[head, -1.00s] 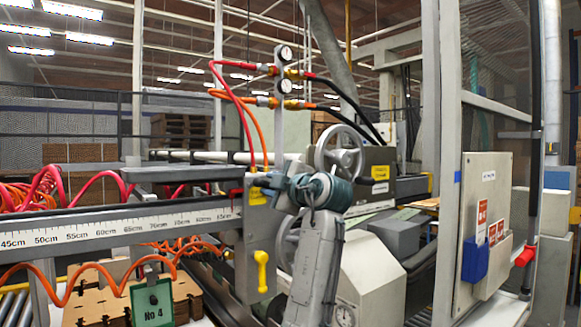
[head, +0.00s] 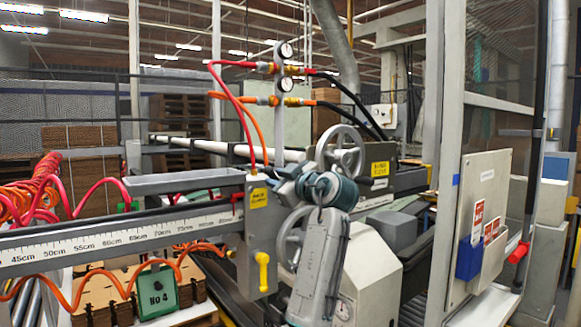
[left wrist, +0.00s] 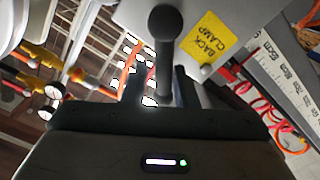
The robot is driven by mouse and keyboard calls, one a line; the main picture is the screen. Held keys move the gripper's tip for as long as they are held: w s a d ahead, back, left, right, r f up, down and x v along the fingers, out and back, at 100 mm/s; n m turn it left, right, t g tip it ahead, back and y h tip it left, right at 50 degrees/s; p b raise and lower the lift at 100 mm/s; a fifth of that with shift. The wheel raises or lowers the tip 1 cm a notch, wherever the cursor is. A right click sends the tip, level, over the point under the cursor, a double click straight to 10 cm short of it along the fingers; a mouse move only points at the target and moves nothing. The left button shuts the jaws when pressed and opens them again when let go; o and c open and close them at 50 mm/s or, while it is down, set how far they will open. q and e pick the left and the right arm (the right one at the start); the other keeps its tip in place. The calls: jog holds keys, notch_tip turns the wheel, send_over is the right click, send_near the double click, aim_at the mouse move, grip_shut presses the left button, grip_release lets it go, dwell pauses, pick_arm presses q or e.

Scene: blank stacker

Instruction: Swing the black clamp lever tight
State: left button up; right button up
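The black clamp lever (left wrist: 165,60) shows in the left wrist view as a dark rod with a round knob. It runs down between the two dark fingers of my left gripper (left wrist: 162,90), which look spread with gaps beside the rod. A yellow "BACK CLAMP" label (left wrist: 212,46) is on the grey block beside it. In the head view my left gripper (head: 276,182) is at the top right of the grey clamp block (head: 258,228), by its yellow label (head: 259,197). The lever cannot be made out there behind the gripper. My right gripper is not in view.
A yellow handle (head: 263,270) hangs on the block's front. A ruler rail (head: 110,242) runs left from the block. Gauges with red and orange hoses (head: 240,115) stand above. A handwheel (head: 340,152) is close behind my gripper. A green "No 4" plate (head: 155,294) is at lower left.

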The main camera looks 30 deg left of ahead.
pick_arm(q)
jog(key=d+m+p, duration=0.1)
jog(key=d+m, duration=0.6)
jog(key=d, duration=0.2)
jog(key=shift+s+d+r+p, duration=0.3)
jog(key=shift+s+r+p, duration=0.05)
jog(key=shift+r+p, duration=0.05)
dwell(0.9)
